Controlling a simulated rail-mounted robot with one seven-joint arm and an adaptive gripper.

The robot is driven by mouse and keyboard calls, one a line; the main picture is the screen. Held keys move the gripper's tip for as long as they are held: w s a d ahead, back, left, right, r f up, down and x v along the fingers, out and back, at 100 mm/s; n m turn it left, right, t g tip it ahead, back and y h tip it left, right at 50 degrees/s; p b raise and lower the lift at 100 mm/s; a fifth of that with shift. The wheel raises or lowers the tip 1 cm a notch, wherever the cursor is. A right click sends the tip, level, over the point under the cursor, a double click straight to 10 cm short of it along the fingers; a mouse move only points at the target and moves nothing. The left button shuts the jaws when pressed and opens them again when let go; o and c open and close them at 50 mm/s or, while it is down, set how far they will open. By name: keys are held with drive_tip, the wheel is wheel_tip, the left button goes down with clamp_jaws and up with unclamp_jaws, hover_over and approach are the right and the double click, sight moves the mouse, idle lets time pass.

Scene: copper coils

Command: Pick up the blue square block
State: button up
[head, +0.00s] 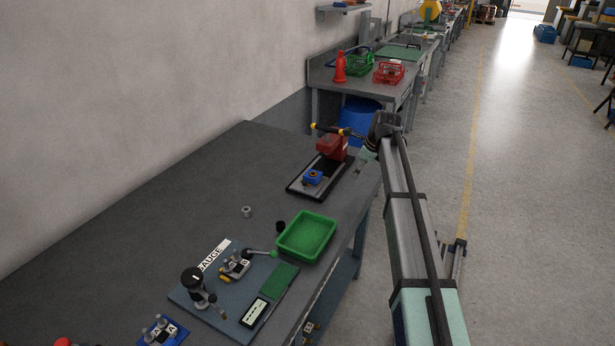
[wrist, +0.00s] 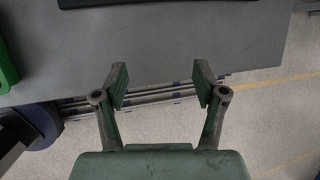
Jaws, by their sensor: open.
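A blue square block (head: 314,176) with a dark round part on top sits on the black base plate (head: 300,190) of a red machine on the grey workbench, in the head view. My gripper (wrist: 161,80) is open and empty in the wrist view, with its fingers spread over the bench's front edge. In the head view my gripper (head: 363,162) hangs to the right of the red machine, apart from the block. The block does not show in the wrist view.
The red machine (head: 332,147) with a dark, orange-tipped handle stands behind the block. A green tray (head: 281,243) and a gauge plate (head: 190,293) are nearer on the workbench (head: 130,220). A blue fixture (head: 175,337) lies at bottom left. The bench's left part is clear.

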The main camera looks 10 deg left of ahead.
drive_tip(key=g+y+p, duration=0.1)
drive_tip(key=g+p, duration=0.1)
approach(313, 174)
drive_tip(key=p+x, duration=0.3)
drive_tip(key=shift+w+d+f, duration=0.15)
drive_tip(key=shift+f, duration=0.3)
drive_tip(key=shift+a+p+x, duration=0.1)
drive_tip(key=shift+p+x, duration=0.5)
drive_tip(key=shift+x, duration=0.7)
drive_tip(key=shift+a+p+x, duration=0.15)
drive_tip(key=shift+p+x, duration=0.4)
drive_tip(key=shift+x, duration=0.75)
drive_tip(key=shift+r, duration=0.1)
drive_tip(key=c, duration=1)
drive_tip(key=shift+c, duration=0.6)
drive_tip(key=shift+r, duration=0.1)
